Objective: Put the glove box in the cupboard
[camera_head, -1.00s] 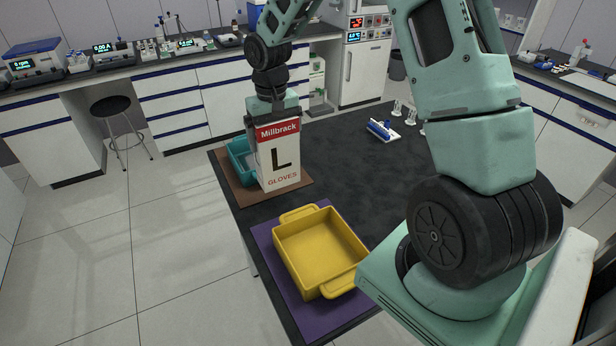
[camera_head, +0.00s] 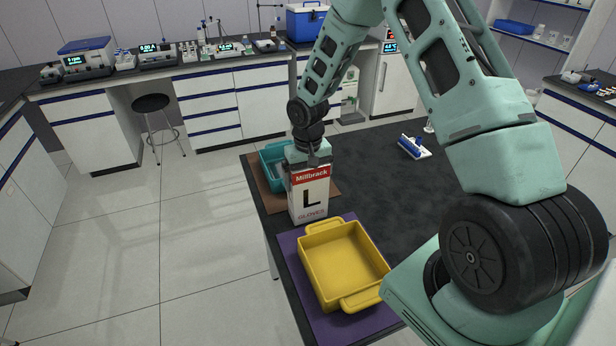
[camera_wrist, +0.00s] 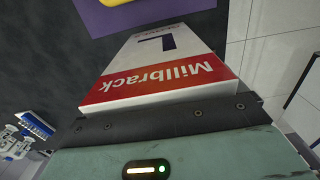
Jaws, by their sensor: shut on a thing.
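The glove box (camera_head: 310,197) is white with a red "Millbrack" band, a large "L" and the word "GLOVES". My gripper (camera_head: 309,162) is shut on its top end, and the box hangs upright below it. The box is at the dark table's left side, in front of a teal tray and behind a yellow tray. In the wrist view the glove box (camera_wrist: 160,65) fills the middle, its red band close to my gripper (camera_wrist: 165,115). Whether the box touches the table is hard to tell. I cannot make out which furniture is the cupboard.
A yellow tray (camera_head: 312,272) sits on a purple mat (camera_head: 290,243); a teal tray (camera_head: 268,168) sits on a brown mat (camera_head: 262,180). A blue-and-white brush-like item (camera_head: 414,147) lies farther back. A stool (camera_head: 151,105) stands by the back counter (camera_head: 235,95). The left floor is clear.

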